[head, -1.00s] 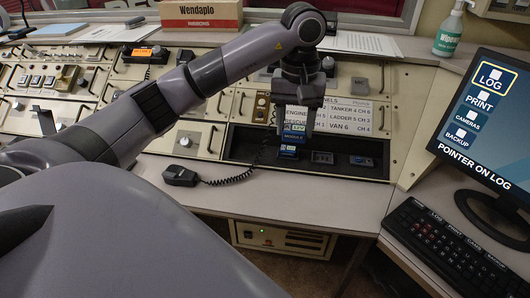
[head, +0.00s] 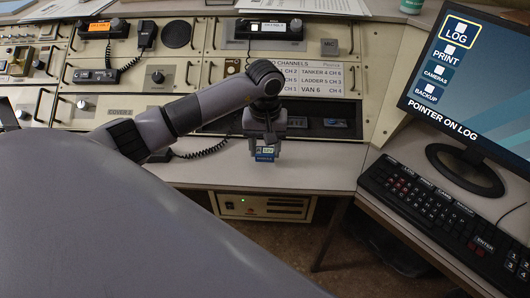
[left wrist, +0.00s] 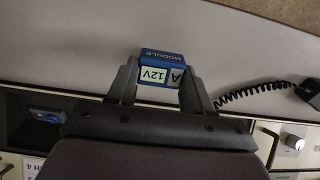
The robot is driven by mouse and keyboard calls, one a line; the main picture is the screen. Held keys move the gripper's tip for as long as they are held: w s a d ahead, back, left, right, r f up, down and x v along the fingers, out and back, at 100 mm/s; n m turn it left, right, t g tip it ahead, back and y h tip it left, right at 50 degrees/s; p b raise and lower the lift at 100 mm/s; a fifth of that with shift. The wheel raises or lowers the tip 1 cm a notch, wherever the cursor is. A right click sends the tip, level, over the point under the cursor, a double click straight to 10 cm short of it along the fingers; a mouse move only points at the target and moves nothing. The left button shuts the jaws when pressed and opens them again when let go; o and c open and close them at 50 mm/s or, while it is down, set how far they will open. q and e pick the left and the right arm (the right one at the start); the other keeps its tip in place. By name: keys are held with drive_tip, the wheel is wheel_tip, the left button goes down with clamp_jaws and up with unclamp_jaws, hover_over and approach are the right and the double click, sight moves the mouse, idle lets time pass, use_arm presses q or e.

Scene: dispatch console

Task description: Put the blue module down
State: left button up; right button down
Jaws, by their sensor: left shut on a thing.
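The blue module (head: 265,153) is a small block with a pale label. In the left wrist view the module (left wrist: 161,66) shows the words "MODULE" and "A 12V". My left gripper (head: 265,140) is shut on it, with one finger on each side in the left wrist view (left wrist: 160,85). The module is over the bare grey desk top (head: 310,174), in front of the dark recess in the console. I cannot tell whether its underside touches the desk. My right gripper is not in view.
The dark recess (head: 310,124) behind the gripper holds another small blue-faced unit (head: 335,123). A coiled black cord (head: 205,152) and handset lie to the left. A keyboard (head: 430,205) and monitor (head: 470,80) stand at the right. The desk's front edge is close below.

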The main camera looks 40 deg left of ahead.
use_arm(q)
wheel_tip(320, 180, down, 2)
drive_tip(key=shift+f, duration=0.25)
drive_tip(key=shift+f, duration=0.2)
drive_tip(key=o, duration=1.1)
drive_tip(key=shift+r, duration=0.1)
